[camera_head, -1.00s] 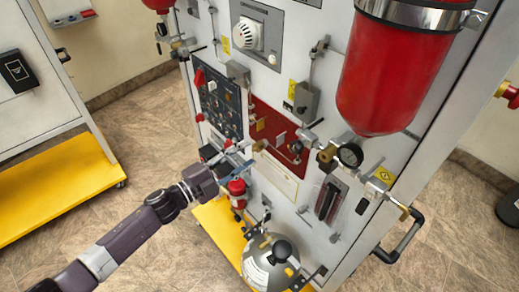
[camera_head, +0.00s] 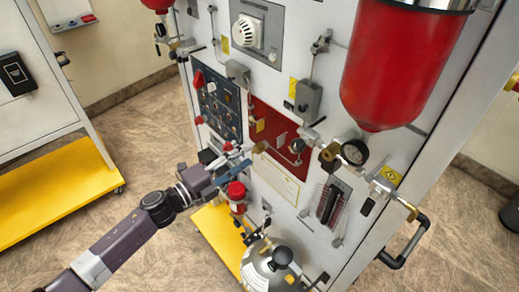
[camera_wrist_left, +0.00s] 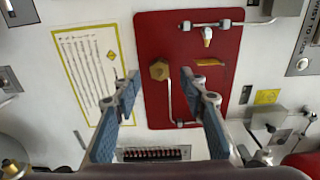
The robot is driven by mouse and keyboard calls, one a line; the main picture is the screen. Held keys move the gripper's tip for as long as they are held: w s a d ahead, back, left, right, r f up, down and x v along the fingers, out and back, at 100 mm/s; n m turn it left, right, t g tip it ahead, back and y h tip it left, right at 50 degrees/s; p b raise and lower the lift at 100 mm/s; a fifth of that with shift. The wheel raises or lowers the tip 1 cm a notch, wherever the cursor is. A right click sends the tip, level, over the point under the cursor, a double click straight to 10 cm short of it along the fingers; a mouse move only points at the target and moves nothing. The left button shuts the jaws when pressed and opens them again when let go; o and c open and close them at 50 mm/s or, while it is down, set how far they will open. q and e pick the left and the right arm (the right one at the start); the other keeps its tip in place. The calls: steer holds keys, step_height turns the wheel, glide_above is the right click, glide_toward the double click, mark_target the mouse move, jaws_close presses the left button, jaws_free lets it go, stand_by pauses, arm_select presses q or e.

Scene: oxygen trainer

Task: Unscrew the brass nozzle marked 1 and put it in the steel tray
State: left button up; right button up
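A brass hex fitting (camera_wrist_left: 159,70) sits on the red panel (camera_wrist_left: 215,105) in the left wrist view, beyond and between my fingertips. A brass piece (camera_head: 260,147) shows at the red panel's left edge in the head view, just past my left gripper (camera_head: 246,158); I take it for the same one. No number 1 is legible on it. My left gripper also shows in the left wrist view (camera_wrist_left: 160,82), its two blue-padded fingers spread wide with nothing between them. My right gripper and a steel tray are not in view.
A grey pipe (camera_wrist_left: 172,100) runs beside the brass fitting. Left of it is a printed instruction plate (camera_wrist_left: 85,65). A red valve (camera_head: 237,190) stands below my left gripper, and a gauge (camera_head: 354,152) with brass fittings is to the right.

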arm_select(q)
steer(key=m+b, duration=0.2)
steer(key=m, duration=0.1)
steer(key=m+b, duration=0.2)
steer(key=m, duration=0.1)
steer(key=shift+m, duration=0.4)
